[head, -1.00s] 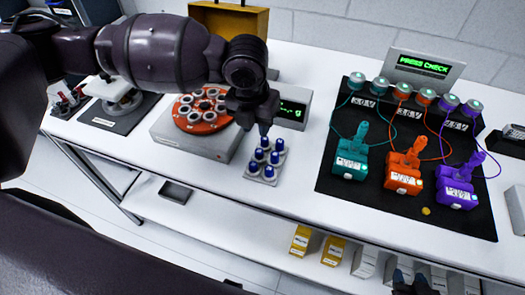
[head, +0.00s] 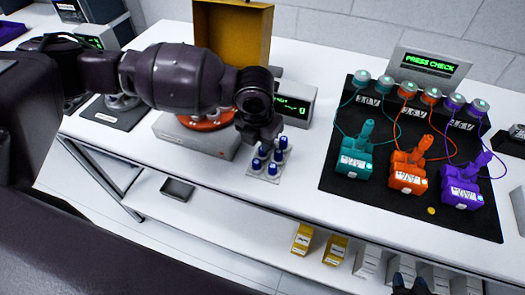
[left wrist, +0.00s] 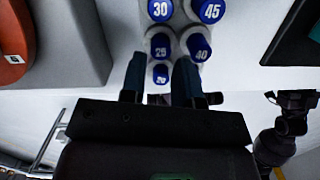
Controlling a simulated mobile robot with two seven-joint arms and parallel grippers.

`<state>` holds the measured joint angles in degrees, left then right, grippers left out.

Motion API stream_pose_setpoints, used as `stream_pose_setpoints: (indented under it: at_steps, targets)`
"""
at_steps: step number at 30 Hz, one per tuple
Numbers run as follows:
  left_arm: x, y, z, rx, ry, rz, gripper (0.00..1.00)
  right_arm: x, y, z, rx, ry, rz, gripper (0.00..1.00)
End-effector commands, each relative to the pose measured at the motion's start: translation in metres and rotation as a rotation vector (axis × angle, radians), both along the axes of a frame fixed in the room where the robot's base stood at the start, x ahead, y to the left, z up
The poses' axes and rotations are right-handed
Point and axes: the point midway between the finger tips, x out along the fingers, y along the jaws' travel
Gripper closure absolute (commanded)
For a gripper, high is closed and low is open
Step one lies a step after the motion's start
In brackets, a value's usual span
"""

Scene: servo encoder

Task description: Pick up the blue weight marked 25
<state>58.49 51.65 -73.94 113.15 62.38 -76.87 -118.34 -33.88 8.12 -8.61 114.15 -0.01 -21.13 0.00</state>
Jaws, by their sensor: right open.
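The blue-topped weight marked 25 (left wrist: 161,47) stands upright in the left column of a white tray (head: 251,173). In the left wrist view it shows just beyond my left gripper's (left wrist: 160,72) fingertips. A weight that looks marked 20 (left wrist: 160,74) shows between the two fingers. Weights marked 30 (left wrist: 160,10), 45 (left wrist: 211,11) and 40 (left wrist: 200,46) stand around. My left gripper is open and empty, pointing down over the weights; it also shows in the head view (head: 263,148), hiding part of them. My right gripper (head: 402,284) is low at the bottom edge, away from the tray.
A grey device with an orange disc (head: 205,122) stands left of the tray. A green-lit display (head: 295,105) is behind it. A black mat (head: 335,185) with teal, orange and purple devices lies right. White table is clear between tray and mat.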

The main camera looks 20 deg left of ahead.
Motion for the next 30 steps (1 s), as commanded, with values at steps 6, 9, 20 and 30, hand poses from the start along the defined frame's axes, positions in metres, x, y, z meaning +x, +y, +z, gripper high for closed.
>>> stream_pose_setpoints:
  at_steps: [6, 9, 20, 30]
  targets:
    - [0.004, -0.002, -0.03, 0.001, 0.003, 0.0, 0.71, -0.003, -0.001, -0.004, -0.002, 0.005, -0.001, 0.57]
    - [0.005, -0.002, -0.034, -0.001, 0.0, -0.001, 0.71, -0.005, -0.001, -0.006, -0.002, 0.011, -0.001, 0.57]
    - [0.005, -0.002, -0.033, 0.0, 0.0, -0.001, 1.0, -0.012, -0.003, -0.011, -0.003, 0.027, -0.005, 0.57]
    - [0.005, -0.002, -0.027, 0.0, -0.001, 0.0, 1.0, -0.006, -0.002, -0.007, -0.002, 0.015, -0.002, 0.57]
